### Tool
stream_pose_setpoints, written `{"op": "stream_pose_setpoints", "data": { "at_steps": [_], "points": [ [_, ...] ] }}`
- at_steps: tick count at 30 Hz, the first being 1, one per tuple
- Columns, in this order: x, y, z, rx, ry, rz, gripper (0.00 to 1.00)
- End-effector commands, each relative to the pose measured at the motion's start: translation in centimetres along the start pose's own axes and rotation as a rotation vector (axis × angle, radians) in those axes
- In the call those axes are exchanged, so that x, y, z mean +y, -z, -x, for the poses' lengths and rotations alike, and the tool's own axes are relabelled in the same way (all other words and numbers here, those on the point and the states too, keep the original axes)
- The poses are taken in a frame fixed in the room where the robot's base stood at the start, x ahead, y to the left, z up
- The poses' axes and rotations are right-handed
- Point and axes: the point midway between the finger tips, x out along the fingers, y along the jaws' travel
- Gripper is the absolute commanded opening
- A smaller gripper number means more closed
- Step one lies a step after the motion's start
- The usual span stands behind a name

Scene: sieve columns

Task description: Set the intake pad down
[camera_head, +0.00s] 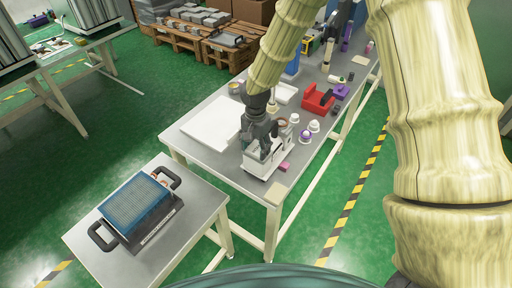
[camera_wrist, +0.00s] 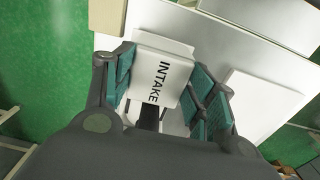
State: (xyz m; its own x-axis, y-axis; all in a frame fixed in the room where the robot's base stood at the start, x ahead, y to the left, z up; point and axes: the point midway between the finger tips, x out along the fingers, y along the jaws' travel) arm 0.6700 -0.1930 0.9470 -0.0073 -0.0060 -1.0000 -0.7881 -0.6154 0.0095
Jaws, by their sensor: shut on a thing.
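The intake pad (camera_wrist: 160,75) is a white block with the word INTAKE on its face. In the wrist view it sits between the teal-padded fingers of my gripper (camera_wrist: 165,90), which are shut on it. In the head view my gripper (camera_head: 262,138) points down over the near end of the long grey table (camera_head: 205,152). White surfaces (camera_head: 262,162) show just below the fingers; I cannot tell there which part is the pad, nor whether it touches what is beneath.
A large white sheet (camera_head: 213,122) lies left of my gripper. White and purple cups (camera_head: 305,135), a pink block (camera_head: 284,167), a beige square (camera_head: 276,194) and a red holder (camera_head: 318,98) are to its right or nearby. A blue-topped, black-handled tray (camera_head: 138,203) occupies the smaller left table.

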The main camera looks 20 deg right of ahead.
Motion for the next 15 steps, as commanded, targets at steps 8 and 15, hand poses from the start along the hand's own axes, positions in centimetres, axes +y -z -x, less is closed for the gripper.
{"op": "stream_pose_setpoints", "data": {
  "at_steps": [8,15],
  "points": [
    [0.01,0.01,-0.29,0.000,0.000,0.001,0.76],
    [0.01,0.00,-0.28,0.000,0.000,0.000,0.78]
  ]
}}
